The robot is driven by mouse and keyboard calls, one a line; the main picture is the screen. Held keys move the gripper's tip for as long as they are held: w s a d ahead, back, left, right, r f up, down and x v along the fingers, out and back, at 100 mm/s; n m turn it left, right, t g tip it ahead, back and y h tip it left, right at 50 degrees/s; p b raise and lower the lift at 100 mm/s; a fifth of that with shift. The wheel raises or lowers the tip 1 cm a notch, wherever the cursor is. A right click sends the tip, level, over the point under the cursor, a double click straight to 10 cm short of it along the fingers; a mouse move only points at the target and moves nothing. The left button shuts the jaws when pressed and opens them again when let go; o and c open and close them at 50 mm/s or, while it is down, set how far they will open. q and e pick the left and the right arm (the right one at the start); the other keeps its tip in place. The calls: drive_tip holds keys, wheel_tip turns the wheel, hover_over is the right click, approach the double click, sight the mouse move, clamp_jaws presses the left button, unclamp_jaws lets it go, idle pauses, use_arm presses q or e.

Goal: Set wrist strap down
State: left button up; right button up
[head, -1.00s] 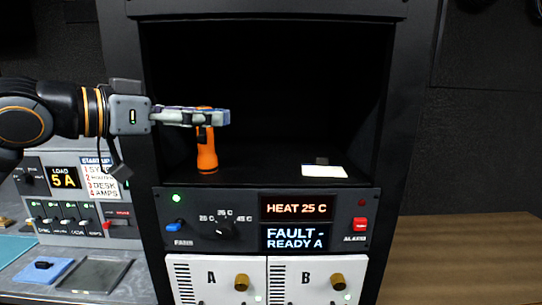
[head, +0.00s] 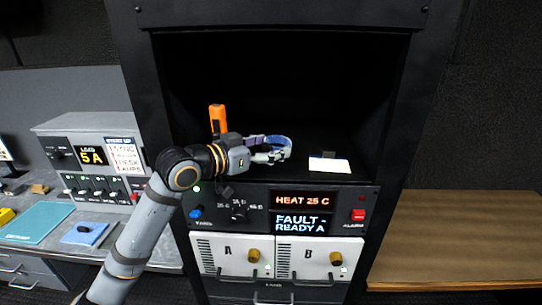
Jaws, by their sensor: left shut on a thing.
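My left gripper (head: 270,157) is just inside the open bay of the black rack, low over the shelf floor. It is shut on the wrist strap (head: 281,141), a blue band that curves in a loop behind and above the fingers. The fingers hide part of the strap, and I cannot tell whether it touches the shelf. My right gripper is not in view.
An orange handheld tool (head: 217,119) stands upright on the shelf, left of the gripper. A white card (head: 329,164) lies to the right. The control panel (head: 230,210) is below. The dark bay behind looks empty. A wooden bench (head: 470,240) is at right.

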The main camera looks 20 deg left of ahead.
sight(270, 166)
use_arm(q)
drive_tip(key=shift+w+f, duration=0.15)
drive_tip(key=shift+f, duration=0.1)
wheel_tip(270, 166, down, 3)
drive_tip(key=shift+r+p, duration=0.1)
drive_tip(key=shift+p, duration=0.3)
drive_tip(key=shift+f, duration=0.25)
drive_tip(key=shift+d, duration=0.1)
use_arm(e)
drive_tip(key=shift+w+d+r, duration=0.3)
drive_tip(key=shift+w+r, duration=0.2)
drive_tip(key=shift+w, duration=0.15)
use_arm(q)
drive_tip(key=shift+f, duration=0.2)
drive_tip(key=o, duration=1)
drive_tip(key=shift+o, duration=0.2)
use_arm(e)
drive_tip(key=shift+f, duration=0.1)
use_arm(q)
drive_tip(key=shift+r, duration=0.1)
